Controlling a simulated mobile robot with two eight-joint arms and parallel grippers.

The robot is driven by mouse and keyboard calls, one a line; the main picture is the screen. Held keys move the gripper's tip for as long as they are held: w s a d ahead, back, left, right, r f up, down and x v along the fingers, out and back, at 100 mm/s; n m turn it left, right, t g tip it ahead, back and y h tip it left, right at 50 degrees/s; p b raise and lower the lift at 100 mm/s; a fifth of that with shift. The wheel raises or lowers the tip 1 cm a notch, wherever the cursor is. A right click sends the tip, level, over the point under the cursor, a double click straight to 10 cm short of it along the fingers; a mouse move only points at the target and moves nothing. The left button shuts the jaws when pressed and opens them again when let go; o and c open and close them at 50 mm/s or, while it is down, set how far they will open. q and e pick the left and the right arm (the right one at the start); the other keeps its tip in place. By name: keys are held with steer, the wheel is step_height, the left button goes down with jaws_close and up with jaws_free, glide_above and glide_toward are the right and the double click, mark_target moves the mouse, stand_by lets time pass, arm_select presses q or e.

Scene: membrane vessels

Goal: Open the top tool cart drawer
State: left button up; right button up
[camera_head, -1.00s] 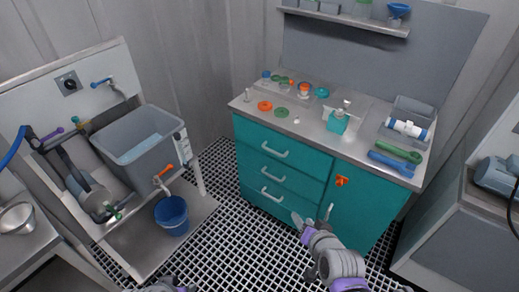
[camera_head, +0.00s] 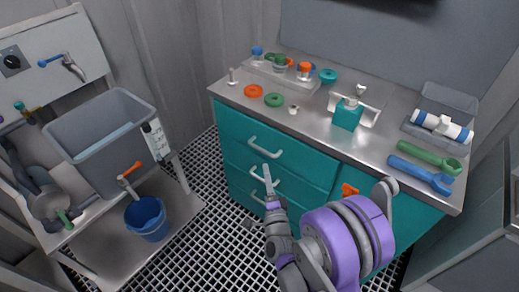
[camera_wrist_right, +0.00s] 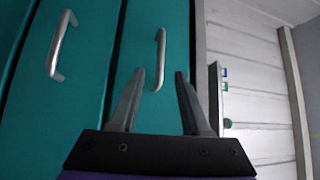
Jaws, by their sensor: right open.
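The teal tool cart has several drawers on its left side. The top drawer (camera_head: 290,160) looks shut, and its light handle (camera_head: 265,147) is bare. In the right wrist view the top drawer handle (camera_wrist_right: 161,58) stands upright between the fingers' lines, with no visible grip on it. My right gripper (camera_head: 258,195) is open and empty in front of the drawers; its fingers also show in the wrist view (camera_wrist_right: 160,75). In the head view its upper finger overlaps the second drawer handle (camera_head: 258,176). My left gripper is not in view.
The cart's metal top (camera_head: 325,120) holds coloured rings, a teal block, a green wrench and a blue wrench (camera_head: 420,174). A sink unit with a grey tub (camera_head: 100,140) and a blue bucket (camera_head: 147,218) stand left. Grated floor lies between.

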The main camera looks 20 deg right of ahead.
mark_target(263, 150)
steer(key=w, duration=0.3)
steer(key=w+r, duration=0.1)
steer(key=w, duration=0.2)
steer(key=w+d, duration=0.1)
steer(key=w, duration=0.2)
steer(key=shift+w+r, duration=0.2)
jaws_close()
stand_by(1.1)
